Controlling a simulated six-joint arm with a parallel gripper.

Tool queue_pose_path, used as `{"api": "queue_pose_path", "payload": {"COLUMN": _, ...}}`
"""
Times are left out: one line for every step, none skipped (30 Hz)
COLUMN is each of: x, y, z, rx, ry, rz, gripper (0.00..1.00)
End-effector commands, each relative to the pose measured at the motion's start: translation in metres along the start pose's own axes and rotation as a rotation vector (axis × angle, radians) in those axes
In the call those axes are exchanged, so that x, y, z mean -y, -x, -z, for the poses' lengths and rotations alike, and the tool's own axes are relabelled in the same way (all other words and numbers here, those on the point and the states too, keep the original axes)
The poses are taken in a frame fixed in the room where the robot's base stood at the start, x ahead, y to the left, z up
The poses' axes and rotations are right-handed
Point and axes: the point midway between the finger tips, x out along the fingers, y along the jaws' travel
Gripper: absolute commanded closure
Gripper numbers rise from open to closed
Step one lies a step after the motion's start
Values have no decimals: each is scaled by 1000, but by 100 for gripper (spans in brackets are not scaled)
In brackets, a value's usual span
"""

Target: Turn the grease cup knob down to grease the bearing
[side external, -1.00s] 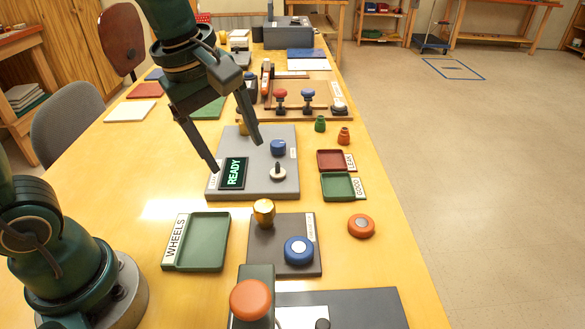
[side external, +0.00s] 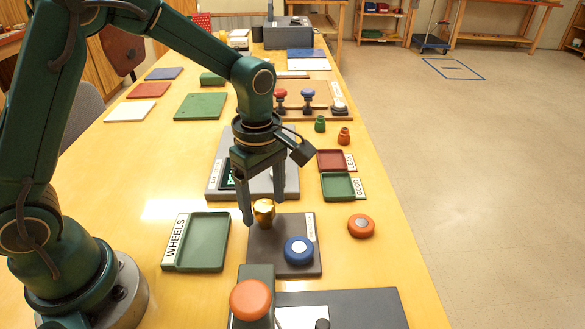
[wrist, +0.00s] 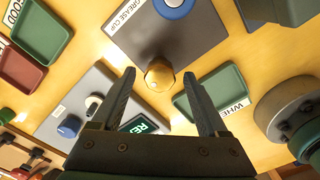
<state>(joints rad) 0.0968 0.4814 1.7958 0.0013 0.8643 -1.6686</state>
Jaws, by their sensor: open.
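The brass knob (side external: 264,214) stands on a dark grey plate (side external: 262,262), which also carries a blue wheel (side external: 298,250) with a pale centre. In the wrist view the plate's label reads GREASE CUP, and the knob (wrist: 160,75) shows between my fingertips. My gripper (side external: 263,209) is open and points down, with one finger on each side of the knob in both views. I see no clear contact with the knob. I cannot tell how far down beside it the fingertips reach.
A green WHEELS tray (side external: 207,242) lies left of the plate and an orange wheel (side external: 361,226) lies right of it. Behind is a grey panel (side external: 226,190) with a display, partly hidden by my gripper. An orange-topped post (side external: 250,299) stands in front.

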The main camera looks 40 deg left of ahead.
Motion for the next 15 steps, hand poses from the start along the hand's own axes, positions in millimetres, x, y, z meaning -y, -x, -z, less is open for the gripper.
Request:
{"api": "queue_pose_path", "payload": {"x": 0, "y": -2, "z": 0, "rx": 0, "ry": 0, "rz": 1, "gripper": 23}}
{"api": "queue_pose_path", "payload": {"x": 0, "y": -2, "z": 0, "rx": 0, "ry": 0, "rz": 1, "gripper": 23}}
{"api": "queue_pose_path", "payload": {"x": 0, "y": -3, "z": 0, "rx": 0, "ry": 0, "rz": 0, "gripper": 23}}
{"api": "queue_pose_path", "payload": {"x": 0, "y": -3, "z": 0, "rx": 0, "ry": 0, "rz": 0, "gripper": 23}}
{"api": "queue_pose_path", "payload": {"x": 0, "y": -3, "z": 0, "rx": 0, "ry": 0, "rz": 0, "gripper": 23}}
{"api": "queue_pose_path", "payload": {"x": 0, "y": -2, "z": 0, "rx": 0, "ry": 0, "rz": 0, "gripper": 23}}
{"api": "queue_pose_path", "payload": {"x": 0, "y": -2, "z": 0, "rx": 0, "ry": 0, "rz": 0, "gripper": 23}}
{"api": "queue_pose_path", "payload": {"x": 0, "y": -2, "z": 0, "rx": 0, "ry": 0, "rz": 0, "gripper": 23}}
{"api": "queue_pose_path", "payload": {"x": 0, "y": -2, "z": 0, "rx": 0, "ry": 0, "rz": 0, "gripper": 35}}
{"api": "queue_pose_path", "payload": {"x": 0, "y": -2, "z": 0, "rx": 0, "ry": 0, "rz": 0, "gripper": 46}}
{"api": "queue_pose_path", "payload": {"x": 0, "y": -2, "z": 0, "rx": 0, "ry": 0, "rz": 0, "gripper": 58}}
{"api": "queue_pose_path", "payload": {"x": 0, "y": -2, "z": 0, "rx": 0, "ry": 0, "rz": 0, "gripper": 73}}
{"api": "queue_pose_path", "payload": {"x": 0, "y": -2, "z": 0, "rx": 0, "ry": 0, "rz": 0, "gripper": 84}}
{"api": "queue_pose_path", "payload": {"x": 0, "y": -2, "z": 0, "rx": 0, "ry": 0, "rz": 0, "gripper": 96}}
{"api": "queue_pose_path", "payload": {"x": 0, "y": -2, "z": 0, "rx": 0, "ry": 0, "rz": 0, "gripper": 100}}
